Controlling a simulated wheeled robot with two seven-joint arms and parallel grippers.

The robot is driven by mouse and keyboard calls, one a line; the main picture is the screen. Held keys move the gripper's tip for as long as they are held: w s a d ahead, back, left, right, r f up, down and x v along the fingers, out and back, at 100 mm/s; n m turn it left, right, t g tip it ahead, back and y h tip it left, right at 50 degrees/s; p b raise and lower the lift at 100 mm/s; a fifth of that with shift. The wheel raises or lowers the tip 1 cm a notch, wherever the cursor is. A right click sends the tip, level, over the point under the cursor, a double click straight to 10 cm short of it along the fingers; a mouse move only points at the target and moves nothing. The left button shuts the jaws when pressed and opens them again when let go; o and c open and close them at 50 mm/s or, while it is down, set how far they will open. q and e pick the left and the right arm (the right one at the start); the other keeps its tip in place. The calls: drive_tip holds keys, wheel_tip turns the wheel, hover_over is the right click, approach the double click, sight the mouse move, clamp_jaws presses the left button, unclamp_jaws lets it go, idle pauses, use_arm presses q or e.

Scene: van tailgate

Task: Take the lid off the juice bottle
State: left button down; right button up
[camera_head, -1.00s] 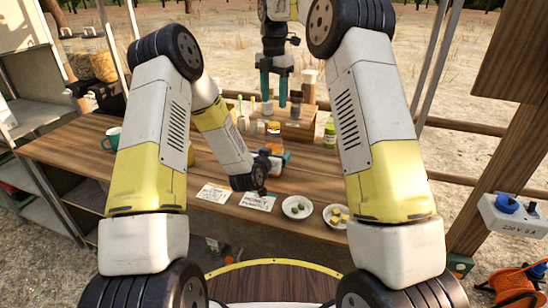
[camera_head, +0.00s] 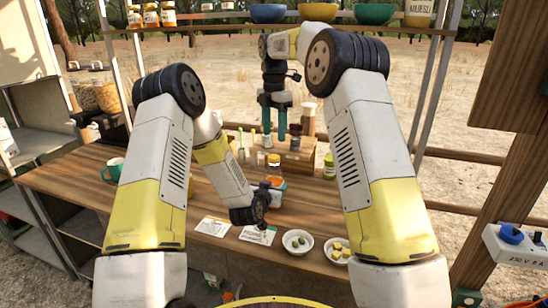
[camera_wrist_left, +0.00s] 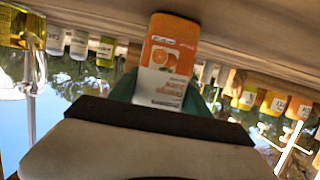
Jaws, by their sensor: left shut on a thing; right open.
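The juice bottle (camera_wrist_left: 170,65) has a white and orange label and shows upside down in the left wrist view, between my left gripper's green fingers. My left gripper (camera_wrist_left: 160,98) is shut on it. In the head view the orange and white bottle (camera_head: 278,182) stands on the wooden counter, partly behind my left gripper (camera_head: 270,188). A small pale-topped piece (camera_head: 273,160) shows just above it; I cannot tell whether it is the lid. My right gripper (camera_head: 274,132) is open and empty, pointing down above the bottle, fingers apart.
A wooden rack (camera_head: 298,156) with jars stands behind. A green-lidded jar (camera_head: 329,167) is to its right. Two small bowls (camera_head: 298,242) (camera_head: 336,250) and cards (camera_head: 257,235) lie at the counter's front edge. A green mug (camera_head: 114,170) is at left. An overhead shelf (camera_head: 230,26) holds bowls and jars.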

sight(274, 156)
drive_tip(key=m, duration=2.1)
drive_tip(key=shift+m, duration=0.4)
drive_tip(key=m, duration=0.8)
drive_tip(key=shift+m, duration=0.3)
drive_tip(key=m, duration=0.4)
drive_tip(key=shift+m, duration=0.3)
drive_tip(key=m, duration=0.6)
drive_tip(key=shift+m, duration=0.3)
drive_tip(key=m, duration=1)
drive_tip(key=shift+m, duration=0.3)
drive_tip(key=shift+f, duration=4.05)
